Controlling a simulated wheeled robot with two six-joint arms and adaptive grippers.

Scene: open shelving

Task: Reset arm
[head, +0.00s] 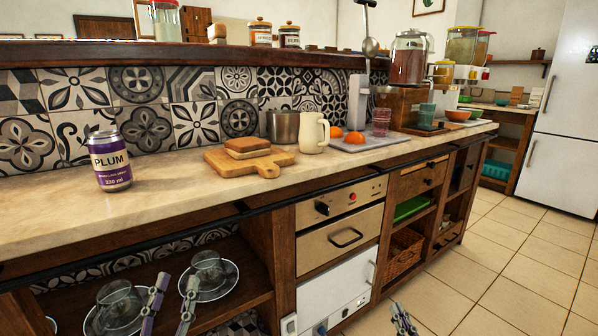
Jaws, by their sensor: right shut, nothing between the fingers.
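My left gripper (174,287) shows at the bottom left, in front of the lower open shelf. Its two fingers are apart with nothing held between them. My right gripper (402,318) shows at the bottom edge, over the tiled floor right of the cabinet. Its fingers are together and empty. Most of both arms is out of view.
A purple plum can (111,162) stands on the counter (186,199). A cutting board (268,168) with bread, a cream pitcher (313,133) and a metal pot (283,127) stand further along. Glasses on saucers sit on the lower shelf (250,286). The floor (490,277) at right is clear.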

